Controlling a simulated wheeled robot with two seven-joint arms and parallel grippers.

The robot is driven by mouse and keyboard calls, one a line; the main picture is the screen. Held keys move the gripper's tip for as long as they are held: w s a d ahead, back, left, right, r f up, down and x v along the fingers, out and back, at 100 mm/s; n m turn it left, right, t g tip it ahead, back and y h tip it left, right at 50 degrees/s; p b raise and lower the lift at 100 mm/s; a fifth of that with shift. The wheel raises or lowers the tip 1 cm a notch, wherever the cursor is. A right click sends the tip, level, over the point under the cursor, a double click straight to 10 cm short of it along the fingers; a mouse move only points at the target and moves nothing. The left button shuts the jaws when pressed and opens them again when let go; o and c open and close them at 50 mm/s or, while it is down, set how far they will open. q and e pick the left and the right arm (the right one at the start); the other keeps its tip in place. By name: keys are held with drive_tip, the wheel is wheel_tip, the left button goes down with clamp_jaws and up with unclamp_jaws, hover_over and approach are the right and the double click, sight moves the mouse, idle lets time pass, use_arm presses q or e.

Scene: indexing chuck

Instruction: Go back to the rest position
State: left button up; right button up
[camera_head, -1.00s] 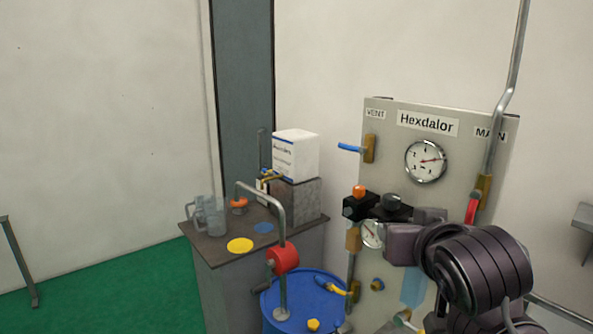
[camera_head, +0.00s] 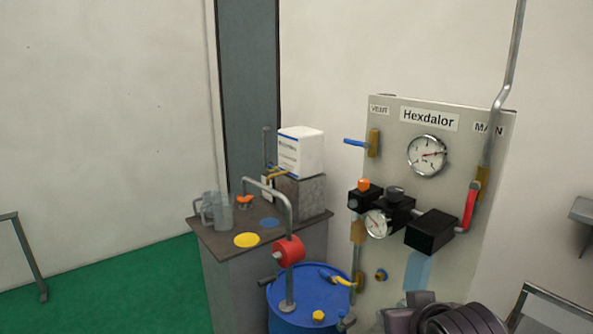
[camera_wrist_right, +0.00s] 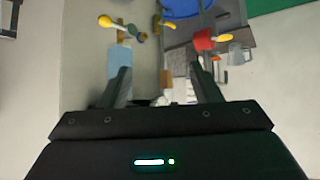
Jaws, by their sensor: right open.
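My right gripper (camera_wrist_right: 163,88) shows in the right wrist view with its two dark fingers apart and nothing between them. In the head view only a dark part of my right arm shows at the bottom right, in front of the lower panel; the fingers cannot be made out there. The grey panel labelled Hexdalor (camera_head: 428,118) stands at the right. It carries a round gauge (camera_head: 427,155), a smaller gauge (camera_head: 377,223), black blocks (camera_head: 430,232), a blue lever (camera_head: 355,142) and a red lever (camera_head: 469,207). My left gripper is not in view.
A blue drum (camera_head: 312,297) with a bent pipe and red part (camera_head: 289,251) stands left of the panel. A grey bench (camera_head: 215,240) behind it holds clear jugs (camera_head: 221,212), a yellow disc (camera_head: 246,240) and a white box (camera_head: 301,152). Green floor (camera_head: 130,290) is open at left.

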drive_tip(key=s+d+f+n+g, duration=0.1)
drive_tip(key=s+f+g, duration=0.2)
drive_tip(key=s+f, duration=0.65)
drive_tip(key=s+f+g, duration=0.4)
drive_tip(key=s+f, duration=0.3)
drive_tip(key=f, duration=0.6)
drive_tip(key=s+f+g+b, duration=0.1)
drive_tip(key=s+f+b, duration=0.15)
drive_tip(key=f, duration=1.65)
drive_tip(key=s+f+b, duration=0.2)
drive_tip(key=f+b, duration=0.1)
drive_tip(key=f, duration=1.6)
use_arm(q)
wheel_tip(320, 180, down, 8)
drive_tip(key=b, duration=0.3)
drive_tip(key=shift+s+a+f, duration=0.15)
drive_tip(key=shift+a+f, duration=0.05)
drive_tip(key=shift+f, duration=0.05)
use_arm(e)
drive_tip(key=s+d+f, duration=0.2)
drive_tip(key=s+f, duration=0.6)
drive_tip(key=s+d+f+g, duration=0.1)
drive_tip(key=s+d+f, duration=0.1)
drive_tip(key=s+f, duration=0.7)
drive_tip(key=shift+s+f+n, duration=0.15)
drive_tip(key=shift+n, duration=0.25)
